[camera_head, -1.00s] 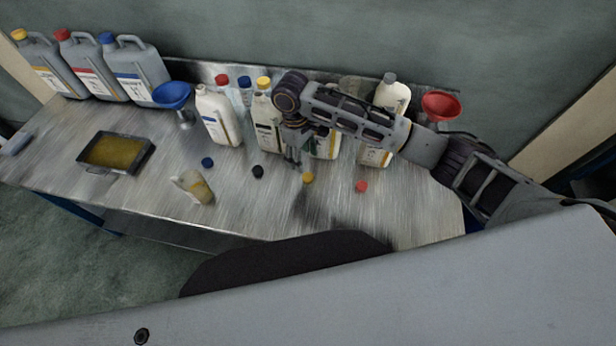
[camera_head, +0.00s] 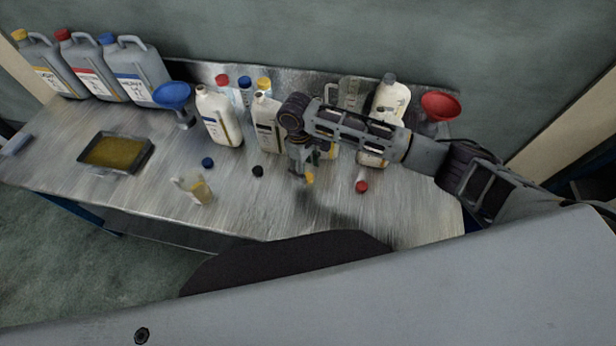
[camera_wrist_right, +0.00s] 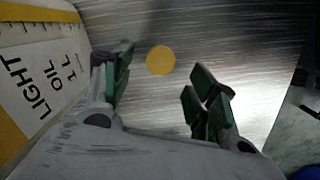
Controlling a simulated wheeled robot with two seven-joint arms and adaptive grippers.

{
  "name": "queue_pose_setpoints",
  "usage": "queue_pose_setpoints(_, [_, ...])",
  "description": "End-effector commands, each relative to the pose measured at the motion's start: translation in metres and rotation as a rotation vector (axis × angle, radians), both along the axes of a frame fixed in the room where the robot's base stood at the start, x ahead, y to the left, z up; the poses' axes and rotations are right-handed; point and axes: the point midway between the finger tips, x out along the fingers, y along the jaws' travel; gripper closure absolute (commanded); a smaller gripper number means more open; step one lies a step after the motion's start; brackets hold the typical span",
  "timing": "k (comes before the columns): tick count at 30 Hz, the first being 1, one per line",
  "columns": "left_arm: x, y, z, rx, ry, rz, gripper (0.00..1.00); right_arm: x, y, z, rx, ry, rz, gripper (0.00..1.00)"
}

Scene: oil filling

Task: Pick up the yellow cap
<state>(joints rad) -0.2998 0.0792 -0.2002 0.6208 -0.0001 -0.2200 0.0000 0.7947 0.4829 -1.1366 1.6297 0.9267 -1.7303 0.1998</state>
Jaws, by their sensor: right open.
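The yellow cap (camera_head: 309,178) lies on the metal table, partly hidden by my right gripper (camera_head: 302,174) in the head view. In the right wrist view the cap (camera_wrist_right: 160,60) is a flat yellow disc, just beyond and between the two green-padded fingertips. My right gripper (camera_wrist_right: 160,90) is open, with nothing between its fingers, pointing down at the table over the cap. I cannot tell its exact height above the cap. My left gripper is not in view.
A light oil bottle (camera_wrist_right: 40,80) stands close to the left finger. A red cap (camera_head: 361,187), a black cap (camera_head: 257,171) and a blue cap (camera_head: 208,162) lie nearby. Several bottles, a blue funnel (camera_head: 173,95) and a red funnel (camera_head: 441,105) stand behind.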

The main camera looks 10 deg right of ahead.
Motion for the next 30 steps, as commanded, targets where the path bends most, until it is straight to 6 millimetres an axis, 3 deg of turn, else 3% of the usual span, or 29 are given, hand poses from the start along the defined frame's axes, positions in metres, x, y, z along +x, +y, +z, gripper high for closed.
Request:
queue_pose_setpoints(9, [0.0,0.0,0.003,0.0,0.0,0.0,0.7,-0.005,-0.005,-0.032,-0.001,0.0,0.0,0.42])
queue_pose_setpoints(25, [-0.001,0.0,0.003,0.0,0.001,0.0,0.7,-0.005,-0.005,-0.035,-0.001,-0.001,0.0,0.42])
queue_pose_setpoints(30, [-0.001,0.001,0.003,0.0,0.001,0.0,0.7,-0.005,-0.006,-0.035,-0.001,-0.001,0.0,0.61])
